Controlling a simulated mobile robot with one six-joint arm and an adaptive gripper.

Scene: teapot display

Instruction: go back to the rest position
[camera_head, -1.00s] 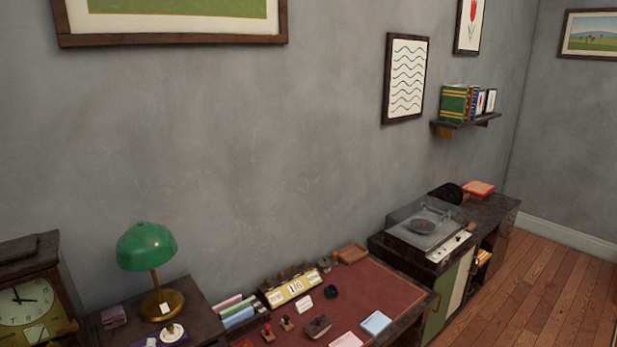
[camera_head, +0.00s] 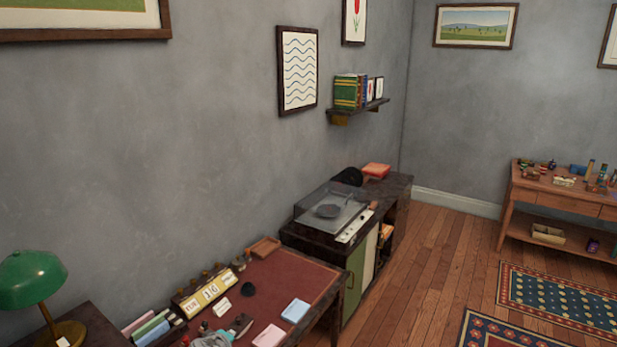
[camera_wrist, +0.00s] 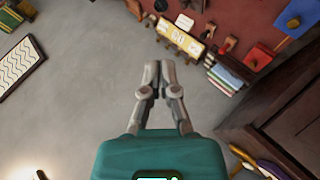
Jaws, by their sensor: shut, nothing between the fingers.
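My gripper (camera_wrist: 159,66) shows in the wrist view with its two grey fingers drawn together and nothing between them. Its teal body fills the bottom middle of that view. Behind the fingers is the plain grey wall, and the red-topped desk shows beyond the fingertips at the top. In the head view a pale grey shape sits at the bottom edge by the desk; I cannot tell whether it is part of my arm.
A green lamp (camera_head: 32,279) stands left. A record player (camera_head: 331,211) sits beyond the desk. Wooden floor (camera_head: 425,270) is open near the rugs (camera_head: 560,298).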

